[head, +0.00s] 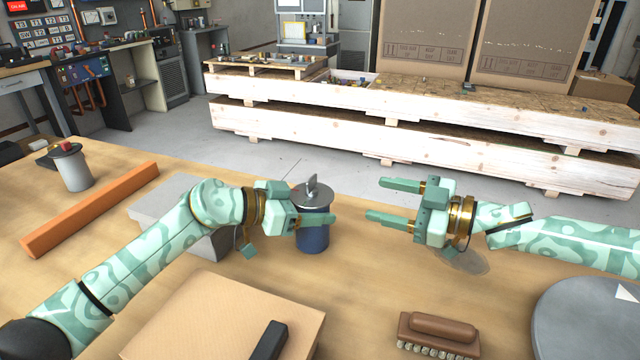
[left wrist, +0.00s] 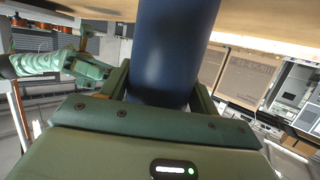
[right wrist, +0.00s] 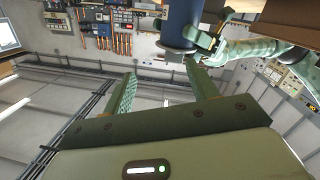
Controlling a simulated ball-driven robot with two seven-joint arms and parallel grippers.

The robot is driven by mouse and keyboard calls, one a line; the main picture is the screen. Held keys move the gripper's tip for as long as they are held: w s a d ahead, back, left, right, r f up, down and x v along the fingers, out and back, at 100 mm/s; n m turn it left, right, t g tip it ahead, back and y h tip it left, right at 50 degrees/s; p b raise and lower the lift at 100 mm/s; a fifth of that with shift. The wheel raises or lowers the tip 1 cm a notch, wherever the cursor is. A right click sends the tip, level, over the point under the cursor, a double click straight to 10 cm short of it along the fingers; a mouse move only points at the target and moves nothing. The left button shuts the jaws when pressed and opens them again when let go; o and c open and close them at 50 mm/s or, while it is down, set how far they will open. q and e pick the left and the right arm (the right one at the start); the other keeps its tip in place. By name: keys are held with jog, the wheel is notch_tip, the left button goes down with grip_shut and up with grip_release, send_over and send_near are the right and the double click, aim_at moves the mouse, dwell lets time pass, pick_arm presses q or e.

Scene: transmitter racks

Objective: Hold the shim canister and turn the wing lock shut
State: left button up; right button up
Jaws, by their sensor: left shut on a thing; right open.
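The blue canister (head: 313,238) stands upright on the wooden table. It has a grey round lid (head: 326,196) with a grey wing lock (head: 312,186) standing up on top. My left gripper (head: 309,207) is shut on the canister's body from the left. In the left wrist view the blue body (left wrist: 172,50) fills the space between the fingers. My right gripper (head: 377,200) is open and empty, to the right of the canister and apart from it. In the right wrist view the canister (right wrist: 181,20) shows beyond the open fingers (right wrist: 163,92).
A pale canister (head: 74,172) with a red-topped lid stands at the far left. An orange bar (head: 90,212) and a grey block (head: 160,208) lie behind my left arm. A tan box (head: 220,325), brush (head: 438,330) and grey disc (head: 590,325) are nearer. The table between the grippers is clear.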

aim_at(313, 183)
jog(key=w+a+m, duration=0.1)
jog(key=a, duration=0.3)
jog(key=w+a+r+m+g+y, duration=0.1)
jog(key=a, duration=0.3)
jog(key=w+a, duration=0.1)
jog(key=a, duration=0.3)
jog(key=shift+r+m+y, duration=0.25)
jog(key=shift+m+y, duration=0.05)
jog(key=shift+m, duration=0.1)
jog(key=c, duration=1)
